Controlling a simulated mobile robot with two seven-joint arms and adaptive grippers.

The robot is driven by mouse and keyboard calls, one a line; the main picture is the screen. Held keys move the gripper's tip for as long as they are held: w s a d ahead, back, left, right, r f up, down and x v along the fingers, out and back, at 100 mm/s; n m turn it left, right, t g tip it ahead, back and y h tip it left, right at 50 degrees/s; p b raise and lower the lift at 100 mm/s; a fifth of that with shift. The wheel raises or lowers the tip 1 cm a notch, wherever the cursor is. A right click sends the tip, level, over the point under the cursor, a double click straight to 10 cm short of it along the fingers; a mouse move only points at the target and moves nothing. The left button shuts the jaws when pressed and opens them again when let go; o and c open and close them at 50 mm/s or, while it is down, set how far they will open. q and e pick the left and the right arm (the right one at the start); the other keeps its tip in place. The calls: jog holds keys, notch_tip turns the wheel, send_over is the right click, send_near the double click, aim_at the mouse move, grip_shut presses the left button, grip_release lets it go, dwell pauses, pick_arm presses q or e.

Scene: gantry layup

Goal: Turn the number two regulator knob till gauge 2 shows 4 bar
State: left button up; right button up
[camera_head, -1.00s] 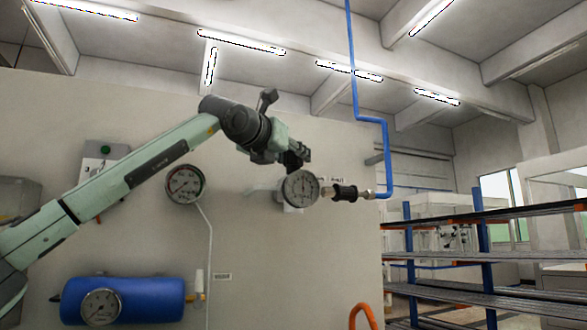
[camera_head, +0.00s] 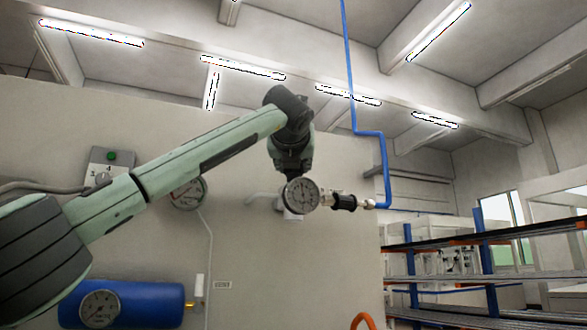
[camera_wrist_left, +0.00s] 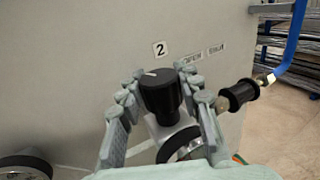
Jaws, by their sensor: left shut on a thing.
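The number two regulator knob (camera_wrist_left: 158,92) is black with a pale pointer line and stands below a label "2" (camera_wrist_left: 160,49) in the left wrist view. My left gripper (camera_wrist_left: 160,98) has a finger on each side of the knob and is shut on it. In the head view the left gripper (camera_head: 291,172) reaches down behind a round white gauge (camera_head: 300,195), which hides the knob there. This gauge sits at the regulator; its needle is too small to read surely. My right gripper is not in view.
A black fitting (camera_head: 344,202) joins the regulator to a blue pipe (camera_head: 385,170). Another gauge (camera_head: 188,193) is partly behind my arm. A blue tank (camera_head: 150,303) with a gauge (camera_head: 99,308) hangs lower left. Shelving (camera_head: 480,260) stands at right.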

pick_arm(q)
jog(key=shift+r+n+y, duration=0.1)
jog(key=shift+n+y, duration=0.5)
jog(key=shift+y, duration=0.3)
jog(key=o, duration=1.2)
jog(key=s, duration=1.2)
jog(key=shift+d, duration=0.4)
